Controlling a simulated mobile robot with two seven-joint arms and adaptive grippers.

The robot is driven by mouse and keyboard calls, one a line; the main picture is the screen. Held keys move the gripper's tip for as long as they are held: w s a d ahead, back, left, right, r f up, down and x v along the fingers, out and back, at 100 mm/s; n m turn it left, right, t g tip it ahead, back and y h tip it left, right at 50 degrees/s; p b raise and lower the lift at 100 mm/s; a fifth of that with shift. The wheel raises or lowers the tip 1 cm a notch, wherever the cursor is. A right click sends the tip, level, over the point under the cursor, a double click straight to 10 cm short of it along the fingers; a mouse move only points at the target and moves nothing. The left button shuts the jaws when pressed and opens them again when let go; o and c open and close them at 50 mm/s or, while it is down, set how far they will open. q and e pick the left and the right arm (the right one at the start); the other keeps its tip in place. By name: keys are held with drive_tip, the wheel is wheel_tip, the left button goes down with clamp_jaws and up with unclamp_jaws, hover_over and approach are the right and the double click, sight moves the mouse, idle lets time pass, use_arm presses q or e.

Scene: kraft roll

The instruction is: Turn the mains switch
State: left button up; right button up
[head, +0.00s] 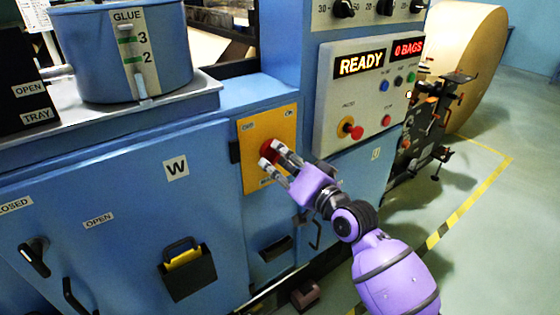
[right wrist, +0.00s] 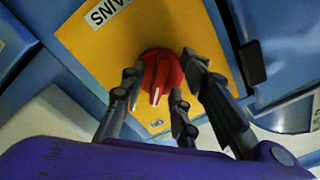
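The mains switch is a red rotary knob (right wrist: 160,72) on a yellow plate (head: 284,126) on the blue machine's front. In the head view the plate has OFF at its upper left and ON at its upper right. My right gripper (head: 271,166) is at the knob and partly covers it. In the right wrist view my right gripper (right wrist: 163,82) has its fingers spread on both sides of the knob; I cannot tell whether they touch it. The knob's white mark points toward a small upside-down label, which looks like ON. My left gripper is out of view.
A control panel (head: 335,110) right of the plate shows READY and 0 BAGS, with a red knob (head: 350,128) and buttons. A blue glue pot (head: 105,60) stands at upper left. A large paper roll (head: 470,50) is at right. Open floor lies at lower right.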

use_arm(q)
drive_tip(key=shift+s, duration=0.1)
use_arm(e)
clamp_jaws()
drive_tip(key=shift+n, duration=0.3)
drive_tip(key=n+p, duration=0.1)
drive_tip(key=n, duration=0.2)
drive_tip(key=shift+d, duration=0.1)
drive_tip(key=n+p, duration=0.1)
drive_tip(key=n, duration=0.3)
drive_tip(key=shift+d, duration=0.1)
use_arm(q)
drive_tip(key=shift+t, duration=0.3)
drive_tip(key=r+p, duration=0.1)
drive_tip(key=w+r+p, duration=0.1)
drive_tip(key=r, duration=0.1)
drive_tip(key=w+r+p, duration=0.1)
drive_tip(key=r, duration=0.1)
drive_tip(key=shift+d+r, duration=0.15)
use_arm(e)
drive_tip(key=n, duration=1)
drive_tip(key=shift+w+d, duration=0.2)
drive_tip(key=shift+n, duration=0.3)
unclamp_jaws()
